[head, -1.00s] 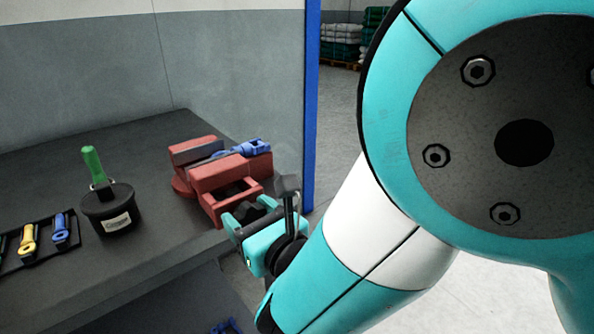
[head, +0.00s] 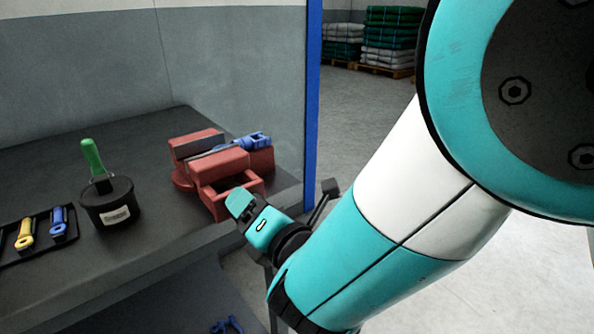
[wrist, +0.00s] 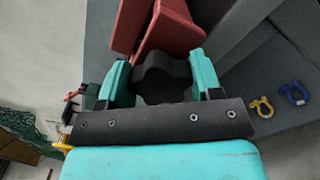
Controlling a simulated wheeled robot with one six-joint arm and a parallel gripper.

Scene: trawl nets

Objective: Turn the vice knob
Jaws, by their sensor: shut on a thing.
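The red vice (head: 217,165) stands at the right end of the dark workbench, with a blue part (head: 255,142) in its jaws. My gripper (head: 240,205) is at the vice's near end. In the wrist view the dark, lobed vice knob (wrist: 163,82) sits between the two teal fingers of my gripper (wrist: 160,76), which is shut on it. The red vice body (wrist: 165,30) rises just beyond the knob. In the head view my gripper hides the knob. The gripper is rolled, so one finger's broad side faces the head camera.
A black pot (head: 108,205) with a green-handled tool (head: 92,158) stands left on the workbench (head: 150,262). A black tray with a yellow shackle (head: 26,235) and a blue shackle (head: 59,222) lies further left. A blue post (head: 312,110) rises behind the bench's right end.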

